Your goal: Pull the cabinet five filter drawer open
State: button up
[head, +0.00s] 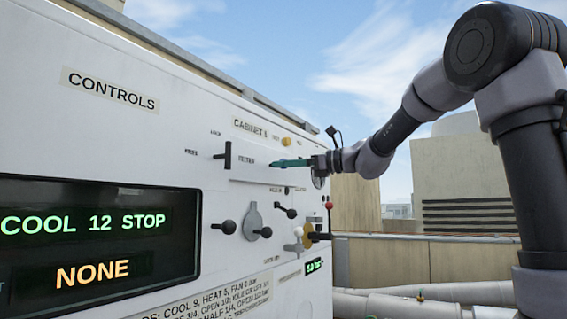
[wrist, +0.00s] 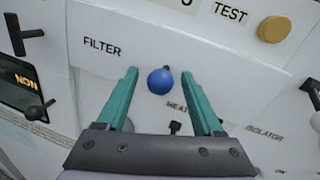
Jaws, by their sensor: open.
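The filter drawer of cabinet five is a flat white front labelled FILTER (head: 250,172) in the cabinet's white face; it also shows in the wrist view (wrist: 115,65). It looks flush with the cabinet face. A round blue knob (wrist: 160,81) sits on it. My gripper (wrist: 159,72) is open, with one teal finger on each side of the knob in the picture. I cannot tell how deep the fingertips reach around it, and no contact shows. In the head view my gripper (head: 273,163) is in front of the drawer, and the knob is hidden.
A black lever (head: 226,156) stands left of the drawer. A yellow TEST button (wrist: 273,29) is above right. Several black-knobbed levers, a grey dial (head: 253,221) and a red-tipped lever (head: 329,206) project below. A lit display (head: 90,235) is at left. Open air lies right of the cabinet.

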jog(key=shift+w+a, duration=0.2)
jog(key=shift+a, duration=0.2)
grip_shut()
dwell(1.2)
